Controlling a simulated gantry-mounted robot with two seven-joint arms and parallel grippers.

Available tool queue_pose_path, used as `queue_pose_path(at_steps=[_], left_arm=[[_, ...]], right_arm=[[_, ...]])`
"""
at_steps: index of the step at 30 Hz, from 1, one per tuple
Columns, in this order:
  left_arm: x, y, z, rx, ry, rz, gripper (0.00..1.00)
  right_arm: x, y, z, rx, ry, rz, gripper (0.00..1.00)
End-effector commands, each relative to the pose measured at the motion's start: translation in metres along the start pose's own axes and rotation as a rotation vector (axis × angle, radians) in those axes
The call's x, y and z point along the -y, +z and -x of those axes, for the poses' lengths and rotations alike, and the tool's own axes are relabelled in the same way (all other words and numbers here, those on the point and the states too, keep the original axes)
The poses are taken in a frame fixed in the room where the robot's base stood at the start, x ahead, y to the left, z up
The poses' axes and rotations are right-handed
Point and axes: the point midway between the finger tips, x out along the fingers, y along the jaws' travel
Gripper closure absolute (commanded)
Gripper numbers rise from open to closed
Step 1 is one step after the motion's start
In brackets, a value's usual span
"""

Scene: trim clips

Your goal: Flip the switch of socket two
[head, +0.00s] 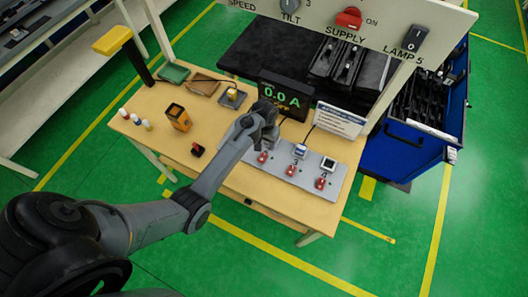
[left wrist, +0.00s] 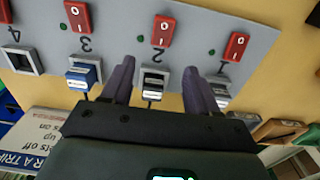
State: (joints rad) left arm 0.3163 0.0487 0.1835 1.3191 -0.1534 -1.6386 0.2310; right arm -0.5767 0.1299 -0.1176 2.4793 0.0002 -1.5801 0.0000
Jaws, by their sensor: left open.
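The grey socket board (head: 278,178) lies on the workbench, with numbered sockets and red rocker switches. In the left wrist view the board (left wrist: 205,45) appears upside down. The red switch of socket two (left wrist: 163,31) is beyond my fingertips, beside the digit 2; in the head view it (head: 262,157) shows just right of my arm. Socket two (left wrist: 155,80) has a dark plug in it. My left gripper (left wrist: 159,67) is open and empty, its two dark fingers either side of socket two. In the head view my left gripper (head: 264,112) is over the board's back edge. My right gripper is out of view.
Socket three holds a blue plug (left wrist: 84,74); socket four (left wrist: 22,60) is empty. Neighbouring red switches (left wrist: 236,46) (left wrist: 77,16) flank switch two. A meter (head: 287,95) reading 0.0 A and a white sign (head: 340,120) stand behind the board.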

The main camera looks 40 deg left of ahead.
Motion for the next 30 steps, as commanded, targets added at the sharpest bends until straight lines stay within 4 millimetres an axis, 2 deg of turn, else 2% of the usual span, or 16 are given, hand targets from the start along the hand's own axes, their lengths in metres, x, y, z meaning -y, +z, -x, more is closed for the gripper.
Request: queue_pose_path(at_steps=[9,15,21,30], left_arm=[[0.001,0.001,-0.052,0.004,-0.002,-0.001,0.40],[0.001,0.001,-0.077,0.002,-0.002,-0.001,0.40],[0.001,0.001,-0.087,0.001,-0.001,0.000,0.40],[0.001,0.001,-0.088,0.000,-0.002,0.000,0.40]], right_arm=[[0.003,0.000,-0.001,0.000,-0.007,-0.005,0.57],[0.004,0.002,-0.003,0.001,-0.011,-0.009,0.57],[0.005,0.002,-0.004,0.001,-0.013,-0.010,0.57],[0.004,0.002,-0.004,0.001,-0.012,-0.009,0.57]])
